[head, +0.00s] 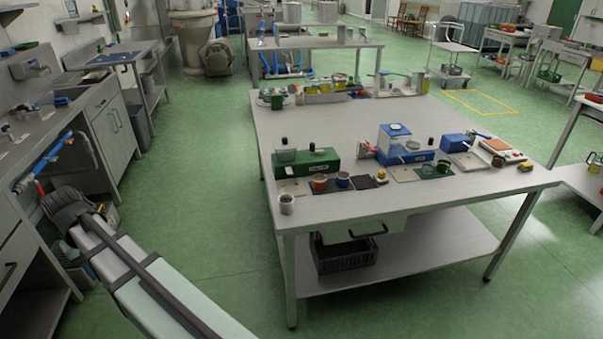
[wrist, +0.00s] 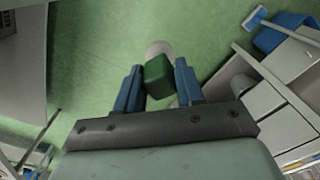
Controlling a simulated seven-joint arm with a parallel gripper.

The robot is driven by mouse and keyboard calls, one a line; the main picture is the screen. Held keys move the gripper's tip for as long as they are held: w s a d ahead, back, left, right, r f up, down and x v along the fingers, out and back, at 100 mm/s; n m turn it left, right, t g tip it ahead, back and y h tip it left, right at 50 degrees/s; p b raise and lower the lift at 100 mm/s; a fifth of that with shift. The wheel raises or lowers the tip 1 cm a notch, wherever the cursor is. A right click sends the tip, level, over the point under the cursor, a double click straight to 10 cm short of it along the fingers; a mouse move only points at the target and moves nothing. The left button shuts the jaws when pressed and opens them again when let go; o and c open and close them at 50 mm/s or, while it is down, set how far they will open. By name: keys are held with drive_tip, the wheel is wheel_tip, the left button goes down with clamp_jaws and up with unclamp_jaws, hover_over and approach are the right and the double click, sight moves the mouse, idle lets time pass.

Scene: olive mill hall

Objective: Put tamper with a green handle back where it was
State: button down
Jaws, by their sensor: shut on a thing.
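The tamper with a green handle (wrist: 158,72) is in my gripper (wrist: 158,88) in the wrist view. The blue fingers stand on either side of its green handle. Its pale round base (wrist: 159,48) points away from the gripper, over green floor. In the head view my arm reaches out at the lower left, beside the sink counter and away from the worktable (head: 335,125). I cannot make out the tamper there.
On the worktable stand a green machine (head: 306,161), a blue-and-clear machine (head: 396,144), a metal cup (head: 286,204), a dark mat (head: 361,182) and small cups. Bare tabletop lies behind them. The sink counter (head: 45,125) runs along the left; green floor lies between.

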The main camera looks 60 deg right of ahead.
drive_tip(key=w+d+r+m, duration=0.2)
drive_tip(key=d+r+m, duration=0.2)
drive_tip(key=d+r, duration=0.35)
drive_tip(key=s+d+r+m, duration=0.2)
drive_tip(key=d+m, duration=0.2)
drive_tip(key=d, duration=1.7)
drive_tip(key=s+d+f+m, duration=0.15)
drive_tip(key=s+d, duration=0.75)
drive_tip(key=d, duration=1.3)
drive_tip(key=s+d+f+m, duration=0.15)
drive_tip(key=s+d, duration=0.75)
drive_tip(key=d, duration=1.2)
drive_tip(key=s+d+f+m, duration=0.1)
drive_tip(key=s+d+f, duration=0.2)
drive_tip(key=s+d, duration=1.25)
drive_tip(key=shift+w+d+f, duration=1.05)
drive_tip(key=shift+d+f, duration=0.05)
drive_tip(key=shift+f, duration=0.45)
drive_tip(key=shift+w+d+f, duration=1.1)
drive_tip(key=shift+f, duration=0.4)
drive_tip(key=shift+w+d+f, duration=1.05)
drive_tip(key=shift+d+f, duration=0.05)
drive_tip(key=shift+f, duration=0.45)
drive_tip(key=shift+f, duration=0.15)
